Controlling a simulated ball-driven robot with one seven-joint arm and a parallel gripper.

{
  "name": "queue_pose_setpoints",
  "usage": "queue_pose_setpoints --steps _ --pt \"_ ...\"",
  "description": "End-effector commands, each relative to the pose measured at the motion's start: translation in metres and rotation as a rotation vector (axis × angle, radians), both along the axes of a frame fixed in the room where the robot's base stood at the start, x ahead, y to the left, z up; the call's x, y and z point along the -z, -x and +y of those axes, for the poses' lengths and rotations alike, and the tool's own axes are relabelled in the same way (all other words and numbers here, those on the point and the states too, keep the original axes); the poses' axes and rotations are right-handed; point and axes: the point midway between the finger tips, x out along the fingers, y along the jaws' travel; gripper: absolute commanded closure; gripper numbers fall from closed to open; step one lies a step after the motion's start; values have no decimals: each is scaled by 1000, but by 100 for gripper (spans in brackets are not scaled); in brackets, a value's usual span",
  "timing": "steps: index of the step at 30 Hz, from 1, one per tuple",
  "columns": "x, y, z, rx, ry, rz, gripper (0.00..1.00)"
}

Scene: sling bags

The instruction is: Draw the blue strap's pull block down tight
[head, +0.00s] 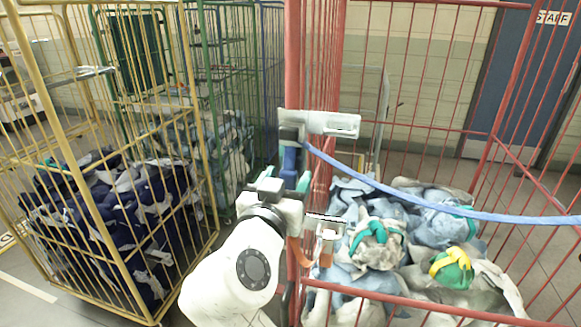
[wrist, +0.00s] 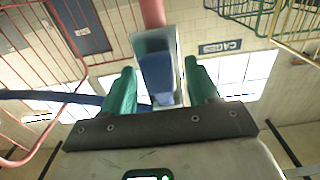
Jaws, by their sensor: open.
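The blue strap (head: 430,207) runs from the right edge of the head view across the red cage to a pale buckle (head: 332,123) on the red corner post. A blue pull block (head: 290,160) hangs below the buckle, just above my gripper (head: 286,178). In the wrist view the pull block (wrist: 158,75) shows in front of a pale housing, between my two green fingers. The fingers are apart, with a visible gap on each side of the block. I cannot tell how far the block lies beyond the fingertips.
The red cage's post (head: 293,60) stands close beside my gripper. A lower fitting (head: 326,228) with an orange part sits below it. Several bundled bags (head: 445,225) fill the red cage. A yellow cage (head: 85,200) with dark bags stands left, and a green cage (head: 190,60) behind.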

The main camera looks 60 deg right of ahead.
Motion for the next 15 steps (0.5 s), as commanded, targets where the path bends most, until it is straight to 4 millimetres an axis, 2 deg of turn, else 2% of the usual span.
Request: queue_pose_setpoints --steps 1,6,15 --pt "-1 -2 -8 3 -1 4 40" --pt "0 -8 -22 1 -1 1 40" --pt "1 -10 -26 -1 -1 0 40"
